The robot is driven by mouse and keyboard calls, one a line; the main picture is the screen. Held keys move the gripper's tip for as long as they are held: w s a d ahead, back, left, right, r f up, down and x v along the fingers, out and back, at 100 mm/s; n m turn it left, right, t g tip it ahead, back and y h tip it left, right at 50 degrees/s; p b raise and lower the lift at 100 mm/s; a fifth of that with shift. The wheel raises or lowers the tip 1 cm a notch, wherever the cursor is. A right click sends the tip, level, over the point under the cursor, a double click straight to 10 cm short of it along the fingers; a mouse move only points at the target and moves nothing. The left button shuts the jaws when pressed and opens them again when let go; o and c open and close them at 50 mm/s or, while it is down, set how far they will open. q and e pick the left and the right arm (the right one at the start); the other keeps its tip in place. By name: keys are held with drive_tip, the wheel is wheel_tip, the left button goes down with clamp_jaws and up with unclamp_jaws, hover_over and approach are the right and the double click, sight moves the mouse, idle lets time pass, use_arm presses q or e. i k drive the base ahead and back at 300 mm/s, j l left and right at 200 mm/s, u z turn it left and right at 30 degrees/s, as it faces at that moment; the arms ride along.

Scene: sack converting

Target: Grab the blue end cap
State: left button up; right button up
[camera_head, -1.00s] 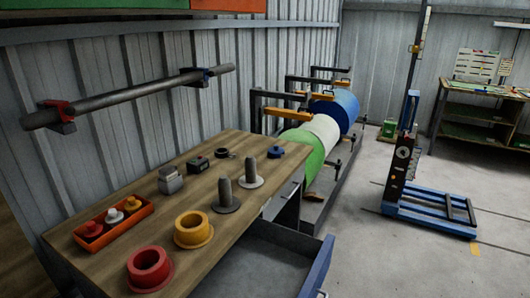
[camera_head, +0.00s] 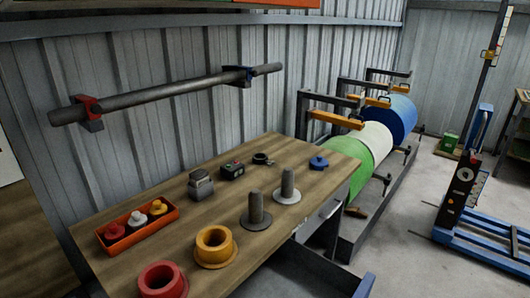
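The blue end cap (camera_head: 318,163) is a small dark blue piece lying on the wooden workbench (camera_head: 190,180), near its far right corner. Nothing touches it and it is fully visible. Neither of my grippers shows in the head view.
On the bench are a red flanged ring (camera_head: 163,281), a yellow one (camera_head: 215,247), two grey pegs on discs (camera_head: 256,209), an orange tray (camera_head: 138,228) with small caps, and small devices (camera_head: 232,169). An open drawer (camera_head: 300,275) juts out in front.

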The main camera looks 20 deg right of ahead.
sight(318, 161)
drive_tip(key=i+l+u, duration=0.3)
drive_tip(key=l, duration=0.5)
drive_tip(key=l+u, duration=0.3)
drive_tip(key=l, duration=0.5)
drive_tip(key=l+u, duration=0.25)
drive_tip(key=l, duration=0.65)
drive_tip(key=i, duration=0.05)
